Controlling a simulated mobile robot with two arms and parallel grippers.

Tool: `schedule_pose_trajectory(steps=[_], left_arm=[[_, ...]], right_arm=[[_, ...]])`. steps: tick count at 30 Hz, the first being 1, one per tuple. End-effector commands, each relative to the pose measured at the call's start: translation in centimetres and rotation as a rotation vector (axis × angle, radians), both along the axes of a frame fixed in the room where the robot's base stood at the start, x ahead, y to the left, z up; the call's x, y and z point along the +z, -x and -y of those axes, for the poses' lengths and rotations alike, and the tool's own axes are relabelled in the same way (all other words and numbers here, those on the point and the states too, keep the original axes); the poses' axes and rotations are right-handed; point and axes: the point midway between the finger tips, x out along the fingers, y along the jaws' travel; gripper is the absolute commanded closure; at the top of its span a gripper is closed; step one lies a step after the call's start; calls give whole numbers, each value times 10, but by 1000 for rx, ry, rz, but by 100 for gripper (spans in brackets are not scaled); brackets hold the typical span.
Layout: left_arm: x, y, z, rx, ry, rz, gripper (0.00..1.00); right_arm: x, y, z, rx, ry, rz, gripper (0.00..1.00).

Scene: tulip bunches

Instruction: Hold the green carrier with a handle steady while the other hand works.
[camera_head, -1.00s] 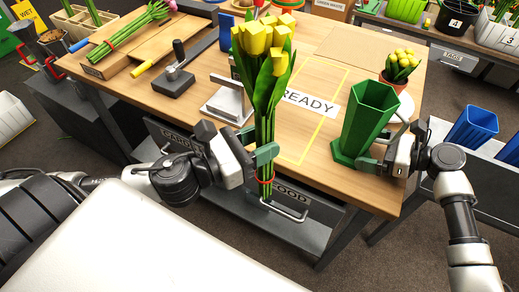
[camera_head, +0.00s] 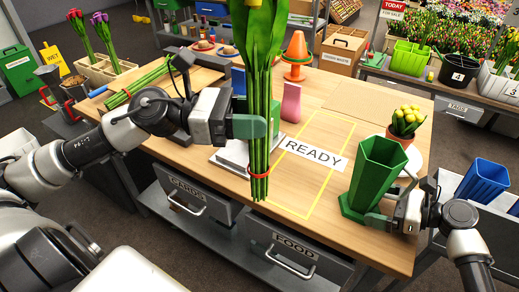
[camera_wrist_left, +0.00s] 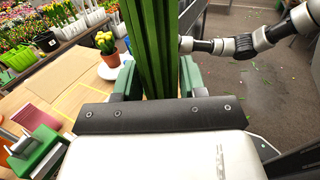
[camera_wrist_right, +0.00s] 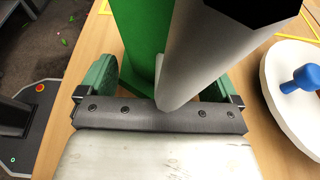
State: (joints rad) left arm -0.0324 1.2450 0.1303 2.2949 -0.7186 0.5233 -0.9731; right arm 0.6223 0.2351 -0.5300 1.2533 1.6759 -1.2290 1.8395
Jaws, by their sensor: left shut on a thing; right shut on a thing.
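The green carrier (camera_head: 378,168) stands upright on the wooden table's right side, open at the top. My right gripper (camera_head: 388,221) is shut on its handle, low at its front right. In the right wrist view the pale handle (camera_wrist_right: 187,60) runs between the green fingers, in front of the carrier's green wall (camera_wrist_right: 142,30). My left gripper (camera_head: 258,127) is shut on a tulip bunch (camera_head: 259,80), upright, stems down, with a red band (camera_head: 260,171) near the bottom. Its flower heads are cut off by the head view's top edge. Its stems (camera_wrist_left: 155,45) fill the left wrist view's middle.
A READY label (camera_head: 314,154) and yellow outline lie between the bunch and the carrier. A potted yellow plant (camera_head: 404,125) stands behind the carrier. Another bunch (camera_head: 140,84) lies at left.

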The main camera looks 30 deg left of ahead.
Motion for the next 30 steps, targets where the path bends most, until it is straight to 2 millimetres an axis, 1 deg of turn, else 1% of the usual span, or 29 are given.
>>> schedule_pose_trajectory(steps=[1, 4, 9, 15, 19, 23, 25, 29, 30], left_arm=[[15, -6, -8, -12, 2, 12, 92], [40, -14, -21, -50, 3, 12, 92], [83, -21, -45, -111, 3, 10, 92], [128, -23, -66, -179, 3, 10, 92], [153, -26, -75, -223, 4, 11, 92], [173, -35, -73, -274, 5, 10, 92], [182, -46, -64, -309, 6, 10, 92], [188, -74, -30, -359, 4, 4, 92], [187, -83, -17, -373, 3, 3, 92]], right_arm=[[-1, 0, 0, 1, 2, -1, 26], [-1, 0, 0, 0, 2, -2, 26], [-2, 0, 0, 0, 2, -2, 26], [-2, 0, 0, 0, 2, -2, 26], [-2, 0, 0, 0, 2, -2, 26], [-2, 0, 0, 0, 2, -2, 26], [-2, 0, 0, 0, 2, -2, 26], [-2, 0, 0, 0, 2, -2, 26], [-2, 0, 0, 0, 2, -2, 26]])
